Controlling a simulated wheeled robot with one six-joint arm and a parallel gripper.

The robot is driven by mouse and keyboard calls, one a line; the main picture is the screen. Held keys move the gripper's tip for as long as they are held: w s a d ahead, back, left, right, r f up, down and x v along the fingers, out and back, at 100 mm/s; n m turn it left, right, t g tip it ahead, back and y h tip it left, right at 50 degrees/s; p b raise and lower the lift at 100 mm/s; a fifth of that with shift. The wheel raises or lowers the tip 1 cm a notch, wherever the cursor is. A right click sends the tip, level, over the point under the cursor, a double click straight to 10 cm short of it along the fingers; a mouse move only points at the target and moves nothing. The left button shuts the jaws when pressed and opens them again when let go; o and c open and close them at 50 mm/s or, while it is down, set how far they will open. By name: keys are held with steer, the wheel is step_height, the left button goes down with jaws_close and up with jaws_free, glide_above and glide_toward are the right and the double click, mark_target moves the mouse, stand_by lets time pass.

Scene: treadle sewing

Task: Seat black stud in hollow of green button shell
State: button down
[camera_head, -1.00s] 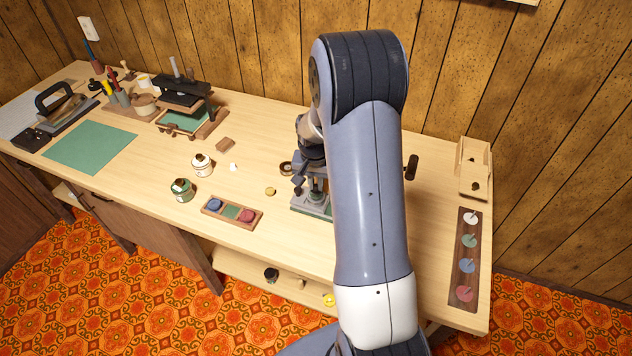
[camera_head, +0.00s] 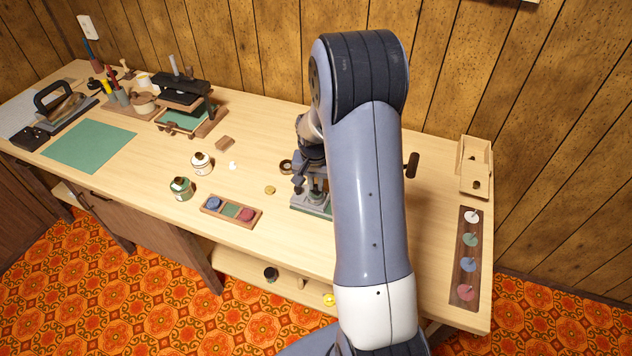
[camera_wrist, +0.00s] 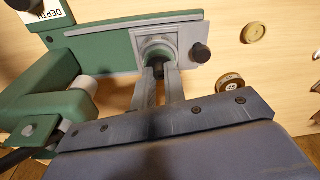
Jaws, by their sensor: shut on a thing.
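In the wrist view my gripper (camera_wrist: 158,85) is shut on a small black stud (camera_wrist: 157,68), held between its fingertips. The tips are close in front of a round grey seat (camera_wrist: 157,46) on the grey slide of the green press (camera_wrist: 108,45). I cannot tell whether the stud touches the seat. In the head view my arm hides the gripper and part of the press (camera_head: 312,200).
In the wrist view a black knob (camera_wrist: 201,53) sits right of the seat, with brass pieces (camera_wrist: 254,32) on the table beyond. In the head view a tray of coloured pads (camera_head: 232,212) and two jars (camera_head: 181,189) stand left of the press. A rack of coloured discs (camera_head: 466,255) lies right.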

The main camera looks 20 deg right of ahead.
steer(key=shift+f, duration=0.25)
steer(key=c, duration=1.4)
jaws_free()
steer(key=shift+o, duration=0.6)
steer(key=shift+o, duration=1.4)
steer(key=shift+r, duration=0.2)
steer(key=shift+r+p, duration=1.7)
steer(key=shift+r, duration=1.2)
steer(key=shift+f, duration=0.1)
